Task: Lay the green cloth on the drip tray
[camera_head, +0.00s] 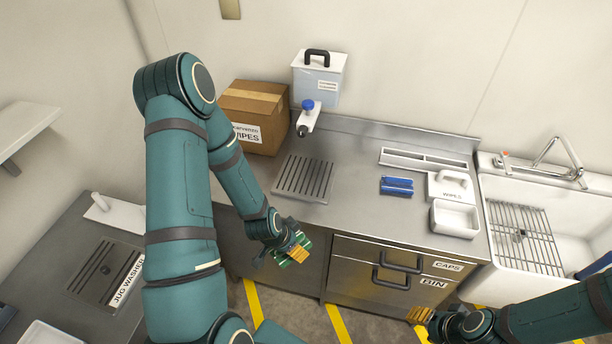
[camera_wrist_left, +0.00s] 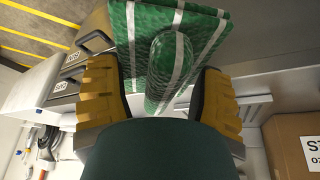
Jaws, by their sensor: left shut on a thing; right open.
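The green cloth with white stripes (camera_wrist_left: 205,45) is held between the yellow fingers of my left gripper (camera_wrist_left: 160,95) in the left wrist view. In the head view my left gripper (camera_head: 295,251) is in front of the counter's front edge, and only small green parts of the cloth (camera_head: 285,262) show around it. The slotted drip tray (camera_head: 303,179) lies bare on the steel counter, beyond and slightly right of the left gripper, below the dispenser's tap. My right gripper (camera_head: 420,316) is open at the lower right, in front of the drawers.
A cardboard wipes box (camera_head: 254,115) and a dispenser jug (camera_head: 318,77) stand behind the drip tray. The counter (camera_head: 350,215) is clear right of the tray.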

